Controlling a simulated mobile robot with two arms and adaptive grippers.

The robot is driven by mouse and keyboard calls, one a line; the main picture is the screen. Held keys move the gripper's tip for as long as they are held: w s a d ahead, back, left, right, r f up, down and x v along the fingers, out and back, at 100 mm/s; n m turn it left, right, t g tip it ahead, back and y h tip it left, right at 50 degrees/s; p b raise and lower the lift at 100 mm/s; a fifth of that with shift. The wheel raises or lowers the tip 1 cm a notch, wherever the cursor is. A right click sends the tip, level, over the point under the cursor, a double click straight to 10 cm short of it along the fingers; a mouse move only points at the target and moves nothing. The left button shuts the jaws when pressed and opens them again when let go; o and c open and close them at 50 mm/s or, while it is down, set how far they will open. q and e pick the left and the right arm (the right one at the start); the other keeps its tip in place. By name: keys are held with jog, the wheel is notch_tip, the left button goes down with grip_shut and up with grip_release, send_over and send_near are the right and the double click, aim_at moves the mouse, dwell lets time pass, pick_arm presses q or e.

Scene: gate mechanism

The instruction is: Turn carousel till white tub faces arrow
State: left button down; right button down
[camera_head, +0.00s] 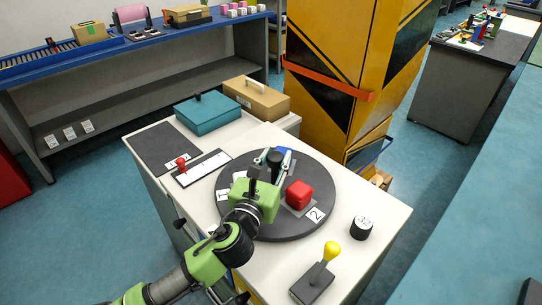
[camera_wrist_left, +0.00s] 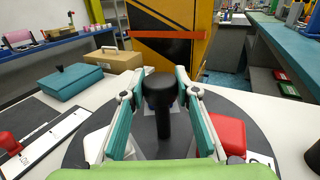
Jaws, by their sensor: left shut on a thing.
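The carousel (camera_head: 290,228) is a dark grey round disc on the white bench. A black post with a round knob (camera_wrist_left: 162,88) stands at its middle. My left gripper (camera_head: 268,164) is over the middle, its two teal fingers on either side of the knob and shut on it; it also shows in the left wrist view (camera_wrist_left: 160,92). A red tub (camera_head: 299,195) sits on the disc right of the gripper. A blue tub (camera_head: 285,153) is partly hidden behind the knob. A white tub (camera_wrist_left: 100,141) is partly hidden behind the left finger. I cannot make out the arrow. My right gripper is not in view.
A yellow-knobbed lever (camera_head: 331,250) and a black cylinder (camera_head: 361,228) stand on the bench near the disc. A red-knobbed slider (camera_head: 182,163) lies to the left. A teal box (camera_head: 208,115) and a tan case (camera_head: 256,98) stand behind. A yellow-black cabinet (camera_head: 345,70) rises beyond.

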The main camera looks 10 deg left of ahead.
pick_arm(q)
jog(key=shift+n+y+p, duration=0.55)
jog(key=shift+n+y, duration=0.95)
jog(key=shift+y, duration=0.9)
jog(key=shift+n+y, duration=0.9)
jog(key=shift+y, duration=0.5)
jog(key=shift+n+g+y+p, duration=0.3)
jog(key=shift+n+g+y, duration=0.15)
jog(key=shift+y, duration=0.25)
jog(key=c, duration=1.7)
grip_release()
jog(key=shift+o, duration=0.9)
jog(key=shift+w, duration=0.15)
jog(key=v, duration=0.7)
jog(key=shift+s+f, duration=0.1)
jog(key=shift+s, duration=0.2)
